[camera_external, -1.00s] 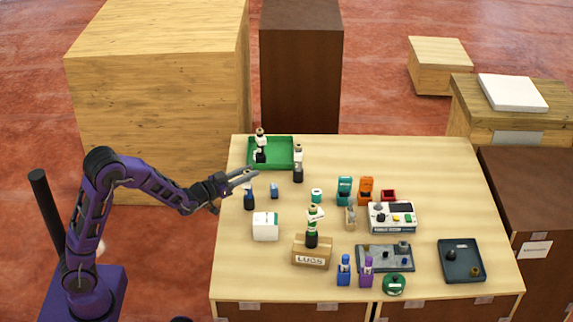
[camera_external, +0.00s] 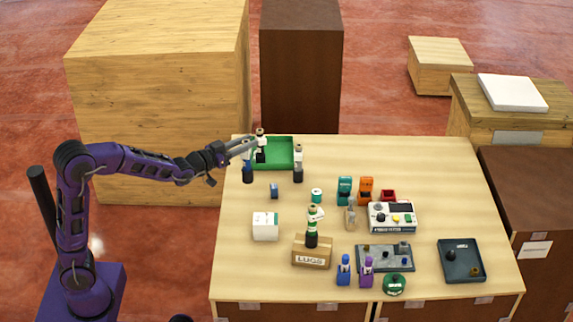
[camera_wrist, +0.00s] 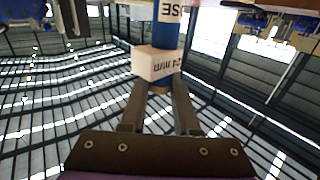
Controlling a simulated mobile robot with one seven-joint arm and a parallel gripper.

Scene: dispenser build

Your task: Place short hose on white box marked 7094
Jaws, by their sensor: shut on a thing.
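My gripper (camera_external: 247,145) is shut on the top of a small upright item with a blue body (camera_external: 247,164) and dark base. In the wrist view, the fingers (camera_wrist: 158,92) close on the held item, which shows a blue body (camera_wrist: 168,37), a white tag reading "24 mm" and lettering ending in "SE". I take it to be the short hose. It is raised at the table's far left, beside the green tray. A small white box (camera_external: 265,226) stands on the table's left side; its number is not readable here. A flat white box (camera_external: 512,92) lies on a wooden crate at the right.
A green tray (camera_external: 285,141) holds a bottle-like item (camera_external: 260,146); a similar one (camera_external: 298,164) stands beside it. A blue piece (camera_external: 274,191), a LUGS box (camera_external: 312,252), a control unit (camera_external: 392,217) and dark trays fill the table's middle and right.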

